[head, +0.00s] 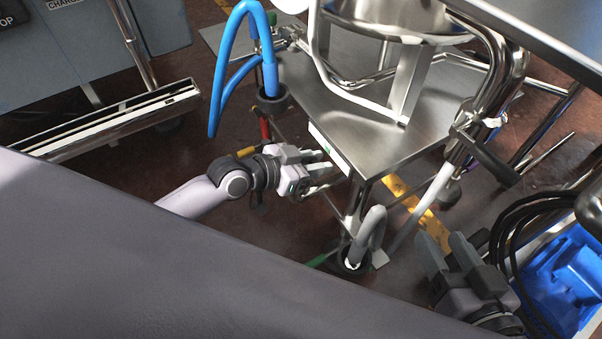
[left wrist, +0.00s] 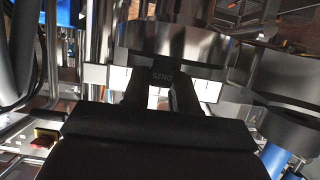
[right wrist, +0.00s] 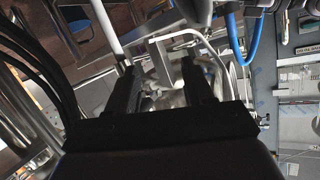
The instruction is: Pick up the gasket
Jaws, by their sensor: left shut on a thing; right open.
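I cannot make out a gasket for sure in any view. My left gripper (head: 326,163) is beside the front edge of the steel table, near a white label (head: 330,150) on that edge. In the left wrist view its fingers (left wrist: 159,84) are close together, with white label strips and shiny steel behind them. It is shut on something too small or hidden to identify. My right gripper (head: 446,246) is low at the right, apart from the table. In the right wrist view its fingers (right wrist: 160,72) are spread with nothing seen held between them.
The steel table (head: 385,147) carries a round steel vessel (head: 385,20). A blue hose (head: 222,85) hangs at its left and a grey hose (head: 370,230) stands below its front corner. A blue crate (head: 565,280) and black cables (head: 515,225) are close to my right gripper.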

